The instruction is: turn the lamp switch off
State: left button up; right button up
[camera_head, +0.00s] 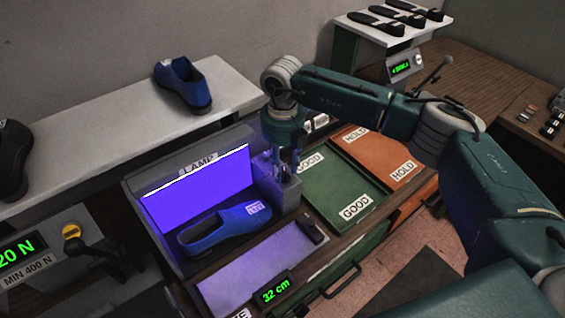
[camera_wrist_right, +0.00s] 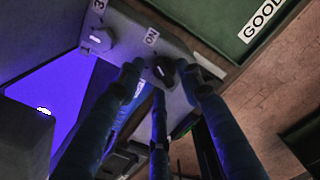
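The lamp (camera_head: 197,190) is a grey box with a glowing violet panel, so it is lit. A grey switch box (camera_head: 277,186) stands at its right end. In the right wrist view a black switch knob (camera_wrist_right: 163,73) sits on the grey housing beside an "ON" label (camera_wrist_right: 151,36). My right gripper (camera_head: 286,170) points down over the switch box. In the wrist view its fingers (camera_wrist_right: 160,80) are spread, with tips on both sides of the knob; I cannot tell whether they touch it. My left gripper is not in view.
A blue shoe (camera_head: 226,228) lies in the lamp's light. A second knob (camera_wrist_right: 97,40) with numbers is on the same housing. A 32 cm display (camera_head: 275,290) is in front.

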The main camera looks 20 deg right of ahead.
jog(key=shift+s+f, duration=0.2)
jog(key=shift+f, duration=0.1)
jog(key=shift+c, duration=1)
jog(key=shift+w, duration=0.1)
grip_shut()
jog(key=shift+f+n+b, duration=0.15)
jog(key=shift+n+b, duration=0.45)
jog(key=shift+b, duration=0.35)
jog(key=n+b, duration=0.6)
jog(key=b, duration=0.2)
jog(key=shift+n, duration=0.4)
pick_arm(q)
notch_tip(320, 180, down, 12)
jog(key=b, duration=0.2)
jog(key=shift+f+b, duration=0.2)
jog(key=shift+b, duration=0.15)
pick_arm(e)
jog(key=shift+d+r+n, duration=0.1)
jog(key=shift+r+n, duration=0.05)
jog(key=shift+n, duration=0.85)
jog(key=shift+r+n, duration=0.15)
jog(key=shift+n, duration=0.85)
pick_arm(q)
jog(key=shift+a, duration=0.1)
